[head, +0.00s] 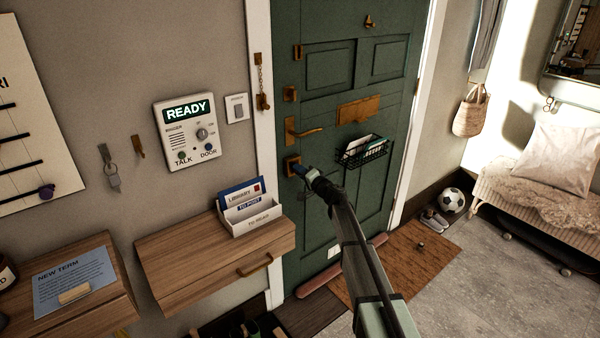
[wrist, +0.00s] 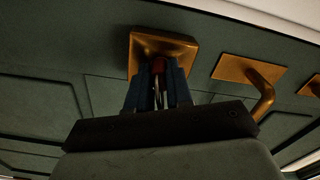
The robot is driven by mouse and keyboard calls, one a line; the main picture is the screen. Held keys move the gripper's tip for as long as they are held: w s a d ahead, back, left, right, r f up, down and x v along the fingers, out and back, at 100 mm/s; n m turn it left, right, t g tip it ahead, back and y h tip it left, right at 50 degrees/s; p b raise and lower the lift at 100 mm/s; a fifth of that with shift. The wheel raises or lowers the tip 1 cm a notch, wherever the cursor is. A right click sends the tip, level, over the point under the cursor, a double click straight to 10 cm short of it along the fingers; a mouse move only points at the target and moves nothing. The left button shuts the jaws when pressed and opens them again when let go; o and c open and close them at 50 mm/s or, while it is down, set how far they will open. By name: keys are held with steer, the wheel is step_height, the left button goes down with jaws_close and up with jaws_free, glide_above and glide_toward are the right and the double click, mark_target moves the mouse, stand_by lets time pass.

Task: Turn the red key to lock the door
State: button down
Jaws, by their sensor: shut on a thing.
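The green door (head: 340,100) stands closed in its white frame in the head view. A square brass lock plate (head: 290,164) sits on it below the brass lever handle (head: 303,130). In the wrist view the lock plate (wrist: 146,42) is straight ahead, with the red key (wrist: 159,65) at it between my fingers. My gripper (head: 303,172) is at the lock plate in the head view; its blue fingers (wrist: 158,80) are shut on the key. Most of the key is hidden, and how far it is turned I cannot tell. The lever handle (wrist: 262,80) is to the right in the wrist view.
A wire basket (head: 362,151) with papers hangs on the door right of my gripper. A wooden shelf (head: 215,255) with a letter holder (head: 250,212) juts out at left. A door chain (head: 262,85) hangs on the frame. A doormat (head: 420,258) lies on the floor.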

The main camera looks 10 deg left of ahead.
steer(key=shift+n, duration=2.4)
steer(key=shift+n, duration=1.5)
steer(key=shift+n, duration=1.5)
